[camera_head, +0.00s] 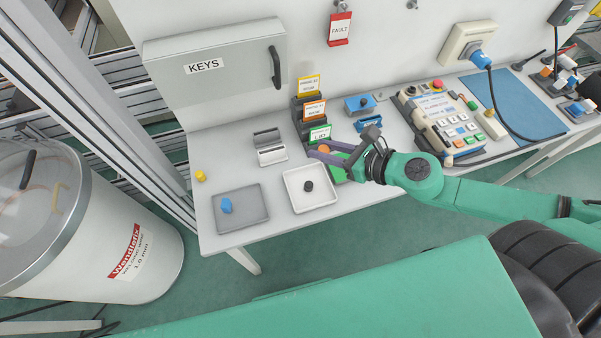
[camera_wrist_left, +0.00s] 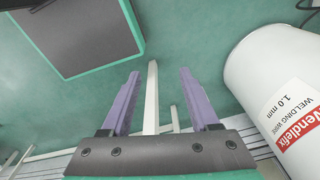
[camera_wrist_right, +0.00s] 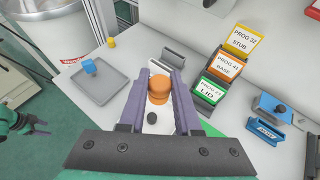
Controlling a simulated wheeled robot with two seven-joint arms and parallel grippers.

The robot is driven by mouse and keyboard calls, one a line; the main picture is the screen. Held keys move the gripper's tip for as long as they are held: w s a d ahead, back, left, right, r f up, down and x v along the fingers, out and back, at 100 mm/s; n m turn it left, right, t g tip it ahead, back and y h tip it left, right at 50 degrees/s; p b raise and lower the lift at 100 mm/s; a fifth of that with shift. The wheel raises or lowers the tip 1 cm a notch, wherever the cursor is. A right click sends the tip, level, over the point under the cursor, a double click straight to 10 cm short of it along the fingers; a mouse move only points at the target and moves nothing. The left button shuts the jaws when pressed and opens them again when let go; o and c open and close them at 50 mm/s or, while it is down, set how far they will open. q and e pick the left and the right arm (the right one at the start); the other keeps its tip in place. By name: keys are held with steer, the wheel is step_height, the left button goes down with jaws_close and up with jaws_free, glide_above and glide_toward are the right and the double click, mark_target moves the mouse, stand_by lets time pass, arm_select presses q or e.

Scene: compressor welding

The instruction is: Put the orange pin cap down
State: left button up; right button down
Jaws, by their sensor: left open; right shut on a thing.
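The orange pin cap (camera_wrist_right: 158,88) is between the two purple fingers of my right gripper (camera_wrist_right: 159,86), which is shut on it. In the head view the right gripper (camera_head: 327,151) and the orange cap (camera_head: 323,149) are above the table, right of the white tray (camera_head: 322,199) and in front of the card holders. A black cap (camera_head: 308,186) is in the white tray. My left gripper (camera_wrist_left: 158,75) is open and empty over the floor in the left wrist view; it is not in the head view.
A grey tray (camera_head: 250,211) holds a blue cap (camera_head: 226,205); a yellow cap (camera_head: 201,176) stands behind it. A small grey holder (camera_head: 270,154) and card holders (camera_head: 318,134) stand at the back. A control box (camera_head: 440,118) is at right. A wire drum (camera_head: 135,235) stands left of the table.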

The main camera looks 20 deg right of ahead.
steer(key=b, duration=0.4)
glide_above(322, 195)
step_height(322, 195, down, 12)
step_height(322, 195, down, 7)
steer(key=shift+w+f+b, duration=0.1)
steer(key=shift+b, duration=0.5)
steer(key=shift+d, duration=0.1)
steer(key=shift+f, duration=0.1)
steer(key=c, duration=0.6)
jaws_free()
arm_select(q)
step_height(322, 195, down, 6)
steer(key=s+d, duration=0.1)
steer(key=shift+s+d+f, duration=0.15)
steer(key=shift+d, duration=0.2)
